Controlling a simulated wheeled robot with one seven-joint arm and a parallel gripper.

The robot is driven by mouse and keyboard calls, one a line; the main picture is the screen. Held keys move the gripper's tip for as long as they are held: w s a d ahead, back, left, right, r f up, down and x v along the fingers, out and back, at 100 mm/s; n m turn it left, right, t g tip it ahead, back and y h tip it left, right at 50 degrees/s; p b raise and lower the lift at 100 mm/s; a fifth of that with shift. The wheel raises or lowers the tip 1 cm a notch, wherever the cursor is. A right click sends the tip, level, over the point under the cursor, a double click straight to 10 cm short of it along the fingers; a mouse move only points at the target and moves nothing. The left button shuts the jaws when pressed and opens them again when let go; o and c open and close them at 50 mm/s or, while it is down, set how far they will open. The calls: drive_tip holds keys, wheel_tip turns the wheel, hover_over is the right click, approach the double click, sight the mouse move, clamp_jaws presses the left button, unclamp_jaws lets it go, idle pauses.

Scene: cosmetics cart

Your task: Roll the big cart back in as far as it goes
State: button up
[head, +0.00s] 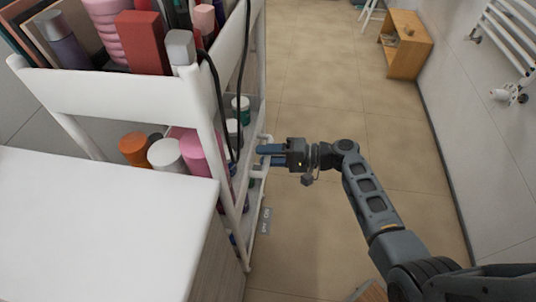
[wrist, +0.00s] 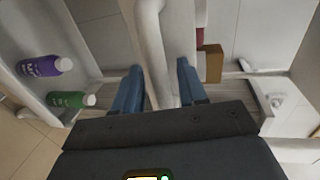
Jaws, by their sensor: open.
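The big white cart (head: 120,95) stands at the left in the head view, beside a white-topped cabinet. A white tube handle (head: 265,138) sticks out from its right side. My gripper (head: 268,155) is at this handle, with its blue fingers pointing left toward the cart. In the wrist view the open fingers (wrist: 158,88) stand on either side of a white tube (wrist: 152,40). Whether either finger touches it, I cannot tell. The cart's lower part is partly hidden behind the cabinet.
The cart carries bottles, boxes and jars; a purple bottle (wrist: 45,66) and a green bottle (wrist: 70,100) show on a shelf. The white-topped cabinet (head: 110,220) is close in front. The tiled floor between is clear.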

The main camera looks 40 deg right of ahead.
clamp_jaws()
idle(0.4)
drive_tip(key=shift+f, duration=0.1)
